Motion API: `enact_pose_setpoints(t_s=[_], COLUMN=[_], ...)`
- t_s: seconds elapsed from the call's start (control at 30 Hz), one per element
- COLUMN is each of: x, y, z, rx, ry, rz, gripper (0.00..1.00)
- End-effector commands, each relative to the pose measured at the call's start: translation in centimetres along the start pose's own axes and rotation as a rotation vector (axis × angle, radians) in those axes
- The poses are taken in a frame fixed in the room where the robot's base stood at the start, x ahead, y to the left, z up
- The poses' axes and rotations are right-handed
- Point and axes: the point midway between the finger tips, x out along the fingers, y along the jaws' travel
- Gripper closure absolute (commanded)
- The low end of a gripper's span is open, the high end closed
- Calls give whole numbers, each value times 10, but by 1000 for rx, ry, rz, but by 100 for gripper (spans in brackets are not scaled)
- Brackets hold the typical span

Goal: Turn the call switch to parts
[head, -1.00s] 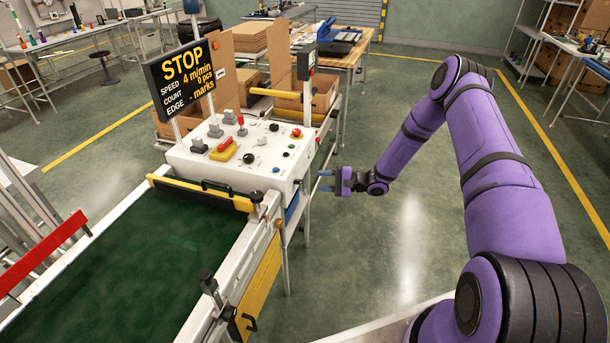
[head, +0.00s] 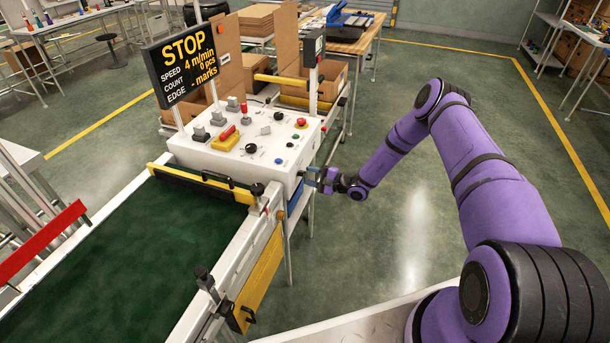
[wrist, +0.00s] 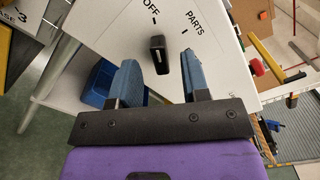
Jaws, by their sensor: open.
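The call switch (wrist: 158,52) is a small black knob on a white panel in the wrist view. The panel reads OFF and PARTS, and the knob's far end points towards the OFF mark. My gripper (wrist: 162,64) is open, with one blue finger on each side of the knob and a visible gap to both. I cannot tell how deep the fingertips reach beside it. In the head view my gripper (head: 313,178) is at the right side of the white control box (head: 262,172); the switch is hidden there.
A blue bin (wrist: 101,85) sits close beside the left finger in the wrist view. The box top carries several knobs and buttons. A STOP display (head: 185,65) stands behind it, and the green conveyor belt (head: 130,245) runs in front. Open floor lies to the right.

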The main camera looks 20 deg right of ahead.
Motion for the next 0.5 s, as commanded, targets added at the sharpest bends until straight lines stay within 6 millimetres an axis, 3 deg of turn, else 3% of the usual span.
enact_pose_setpoints(t_s=[0.2,0.5], x=[21,24], y=[0,0], z=[0,0], rx=[0,0], ry=[0,1], rz=[0,0], gripper=[57,57])
